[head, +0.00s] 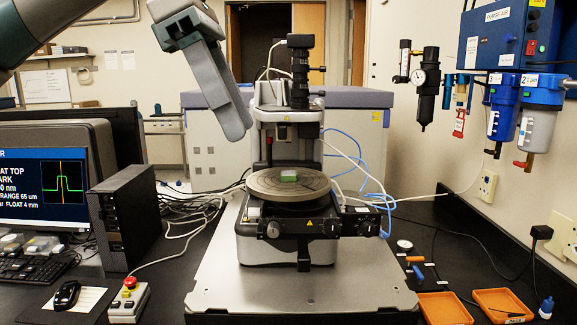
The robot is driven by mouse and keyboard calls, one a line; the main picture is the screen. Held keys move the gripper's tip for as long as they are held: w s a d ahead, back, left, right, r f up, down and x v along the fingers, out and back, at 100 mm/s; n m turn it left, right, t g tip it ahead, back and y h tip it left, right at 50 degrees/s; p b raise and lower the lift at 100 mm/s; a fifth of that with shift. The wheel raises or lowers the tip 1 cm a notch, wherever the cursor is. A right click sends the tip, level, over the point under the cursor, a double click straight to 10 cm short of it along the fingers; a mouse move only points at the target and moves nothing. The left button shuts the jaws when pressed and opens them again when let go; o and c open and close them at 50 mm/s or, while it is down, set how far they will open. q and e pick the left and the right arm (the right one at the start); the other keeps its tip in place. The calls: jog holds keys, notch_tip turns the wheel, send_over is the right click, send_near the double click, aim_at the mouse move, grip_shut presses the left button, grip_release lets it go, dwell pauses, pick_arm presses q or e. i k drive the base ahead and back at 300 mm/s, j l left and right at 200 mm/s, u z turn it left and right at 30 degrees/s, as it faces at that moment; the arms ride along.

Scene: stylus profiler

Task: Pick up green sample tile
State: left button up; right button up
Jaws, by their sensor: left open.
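The green sample tile (289,175) lies flat near the middle of the round grey stage (262,189) of the stylus profiler. The profiler's column and head (299,95) rise just behind and above the tile. My left gripper (236,132) hangs from the arm at the upper left, with its fingers pointing down and slightly right. It is above and to the left of the tile, clear of it and empty. The two fingers nearly overlap in this view. My right gripper is out of view.
A monitor (45,185), dark computer box (124,215) and red-button stop box (129,300) stand at left. Orange trays (445,308) and small tools lie at front right. Blue and white cables run behind the profiler's right side. The grey base plate (300,290) is bare in front.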

aim_at(286, 176)
jog(key=i, duration=0.95)
